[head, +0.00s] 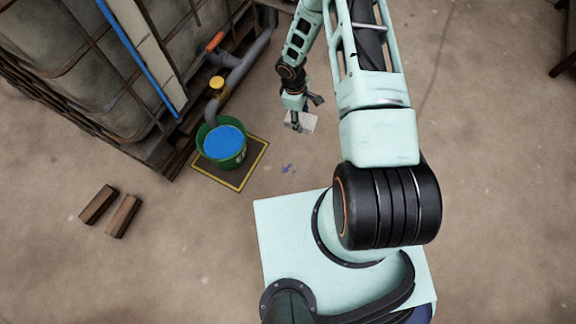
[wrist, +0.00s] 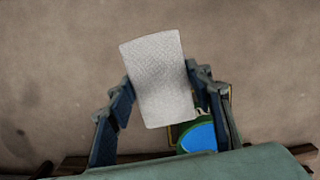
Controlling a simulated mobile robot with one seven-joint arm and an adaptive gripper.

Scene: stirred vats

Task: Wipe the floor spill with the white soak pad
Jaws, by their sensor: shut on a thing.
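The white soak pad (wrist: 158,80) is held between the two fingers of my gripper (wrist: 165,100) in the wrist view. In the head view my gripper (head: 297,118) is low over the floor, shut on the pad (head: 306,123); I cannot tell whether the pad touches the floor. The floor spill (head: 287,168) is a small blue patch, just below the pad in the head view and apart from it. In the wrist view I cannot make out the spill.
A green bucket (head: 222,157) of blue liquid stands on a yellow-edged square (head: 246,178), left of the spill, under a pipe with a yellow cap (head: 217,83). A caged tank (head: 75,60) fills the upper left. Two brown blocks (head: 123,216) lie at left.

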